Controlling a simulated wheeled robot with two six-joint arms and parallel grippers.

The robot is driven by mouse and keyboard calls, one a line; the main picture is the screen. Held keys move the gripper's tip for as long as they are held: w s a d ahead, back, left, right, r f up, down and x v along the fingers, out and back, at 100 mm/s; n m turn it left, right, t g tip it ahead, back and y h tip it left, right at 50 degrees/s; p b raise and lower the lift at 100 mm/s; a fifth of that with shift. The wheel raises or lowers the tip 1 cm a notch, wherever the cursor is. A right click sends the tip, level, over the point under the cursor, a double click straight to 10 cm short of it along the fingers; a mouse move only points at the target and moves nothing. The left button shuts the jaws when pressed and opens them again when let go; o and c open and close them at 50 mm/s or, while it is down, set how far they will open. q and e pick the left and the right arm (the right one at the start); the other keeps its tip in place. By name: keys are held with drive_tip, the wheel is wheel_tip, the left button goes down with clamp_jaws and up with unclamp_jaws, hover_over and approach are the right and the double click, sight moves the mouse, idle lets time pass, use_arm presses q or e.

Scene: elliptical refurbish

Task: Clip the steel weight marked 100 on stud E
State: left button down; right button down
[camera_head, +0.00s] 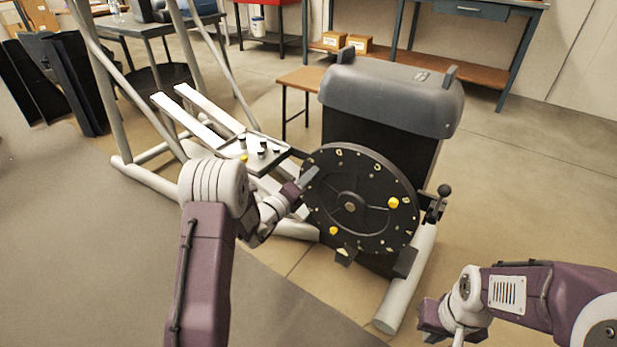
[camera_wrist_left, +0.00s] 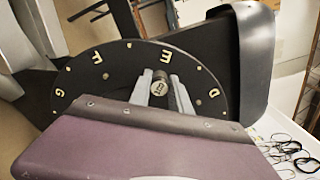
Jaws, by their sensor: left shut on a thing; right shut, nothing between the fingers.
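The black flywheel disc (camera_head: 340,180) stands upright on the machine, with studs and pale letters around its rim. My left gripper (camera_head: 310,175) reaches its left edge. In the left wrist view, the left gripper's fingers (camera_wrist_left: 160,92) are shut on a small dark round weight (camera_wrist_left: 160,88). Its pale marking is too small to read surely. The weight is in front of the disc (camera_wrist_left: 120,72) close to the letter E (camera_wrist_left: 165,57); whether it touches the stud is hidden. Letters F, G and D also show. My right gripper (camera_head: 432,332) is shut and empty, low at the right.
A tray (camera_head: 280,161) with several small weights is left of the disc. Two yellow pieces (camera_head: 393,202) (camera_head: 333,230) sit on the disc face. A lever with a black knob (camera_head: 444,190) stands right of it. The floor between the machine and my right arm is clear.

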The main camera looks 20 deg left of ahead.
use_arm(q)
drive_tip(key=shift+w+d, duration=0.15)
drive_tip(key=shift+w, duration=0.35)
idle(0.9)
drive_tip(key=c, duration=1.1)
unclamp_jaws()
drive_tip(key=shift+s+p, duration=0.25)
drive_tip(key=shift+p, duration=0.05)
drive_tip(key=p+v, duration=0.3)
drive_tip(key=v, duration=0.5)
drive_tip(key=shift+s+p, duration=0.25)
drive_tip(key=shift+p, duration=0.15)
